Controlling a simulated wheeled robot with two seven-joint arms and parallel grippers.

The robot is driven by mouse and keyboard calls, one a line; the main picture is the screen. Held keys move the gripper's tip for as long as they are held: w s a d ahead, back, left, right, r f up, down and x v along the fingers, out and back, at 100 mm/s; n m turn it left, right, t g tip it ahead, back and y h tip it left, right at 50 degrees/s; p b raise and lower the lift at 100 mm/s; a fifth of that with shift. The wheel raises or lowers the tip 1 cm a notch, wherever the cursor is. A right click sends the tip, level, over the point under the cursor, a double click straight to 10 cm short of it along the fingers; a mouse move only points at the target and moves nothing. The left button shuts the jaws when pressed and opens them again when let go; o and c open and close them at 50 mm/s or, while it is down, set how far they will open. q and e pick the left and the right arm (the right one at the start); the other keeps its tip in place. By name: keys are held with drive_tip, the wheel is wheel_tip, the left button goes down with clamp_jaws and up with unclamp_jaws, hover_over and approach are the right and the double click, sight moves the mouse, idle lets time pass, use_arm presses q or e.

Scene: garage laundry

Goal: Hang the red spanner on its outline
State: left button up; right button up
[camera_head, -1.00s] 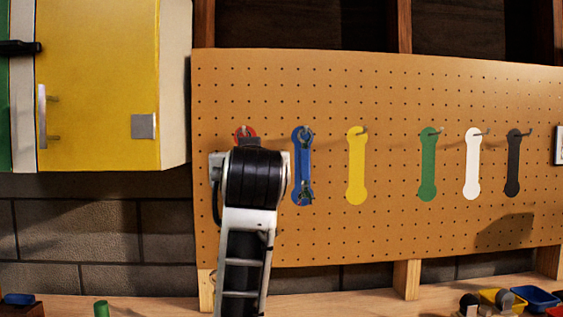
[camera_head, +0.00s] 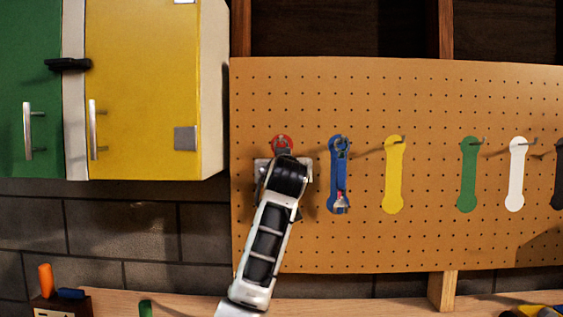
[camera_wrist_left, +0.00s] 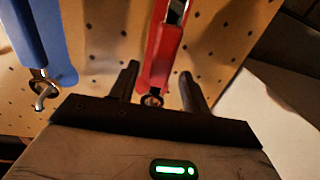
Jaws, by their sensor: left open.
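The red outline (camera_head: 282,141) is on the pegboard at the far left, with only its top showing above my left gripper (camera_head: 283,166). A grey hook or ring shows at that top. In the left wrist view a red spanner (camera_wrist_left: 164,50) with a silver end lies against the board, and a small ring shows at its near end. The fingers of my left gripper (camera_wrist_left: 158,78) are open, one on each side of that end. My arm hides most of the spanner and outline in the head view. My right gripper is not in view.
A spanner hangs over the blue outline (camera_head: 334,185), close to the right of my gripper. Yellow (camera_head: 394,178), green (camera_head: 467,180) and white (camera_head: 516,180) outlines with hooks are bare. A yellow cabinet (camera_head: 140,90) stands out at the left. The workbench (camera_head: 190,304) runs below.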

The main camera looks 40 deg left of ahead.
use_arm(q)
drive_tip(key=shift+w+a, duration=0.3)
drive_tip(key=shift+c, duration=0.4)
clamp_jaws()
